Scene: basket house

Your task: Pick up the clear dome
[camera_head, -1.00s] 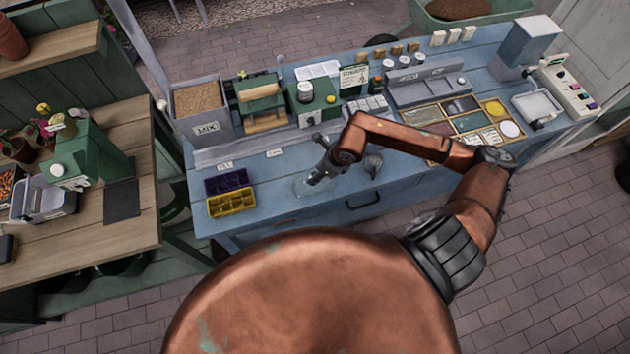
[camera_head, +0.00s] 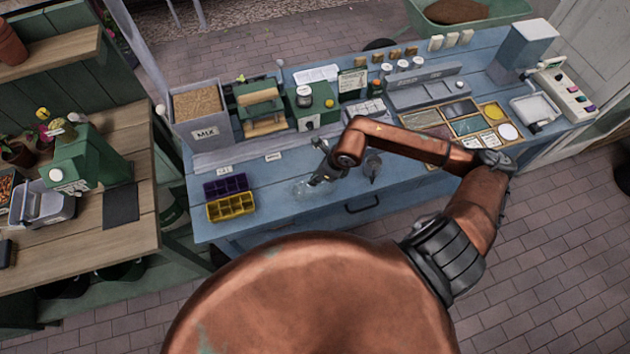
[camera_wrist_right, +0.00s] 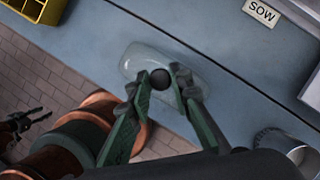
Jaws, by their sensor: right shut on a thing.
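The clear dome (camera_wrist_right: 187,68) is a see-through cover with a black round knob (camera_wrist_right: 160,79), standing on the blue bench near its front edge. In the head view the dome (camera_head: 306,190) shows faintly, partly behind my right gripper (camera_head: 318,178). In the right wrist view my right gripper (camera_wrist_right: 158,82) has its green fingers on either side of the knob, shut on it. I cannot tell whether the dome is lifted off the bench. My left gripper (camera_wrist_right: 40,115) shows small at the lower left of the wrist view, its two fingers apart and empty.
The purple tray (camera_head: 227,186) and yellow tray (camera_head: 231,207) are to the dome's left. A small metal vessel (camera_head: 373,165) stands to its right.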

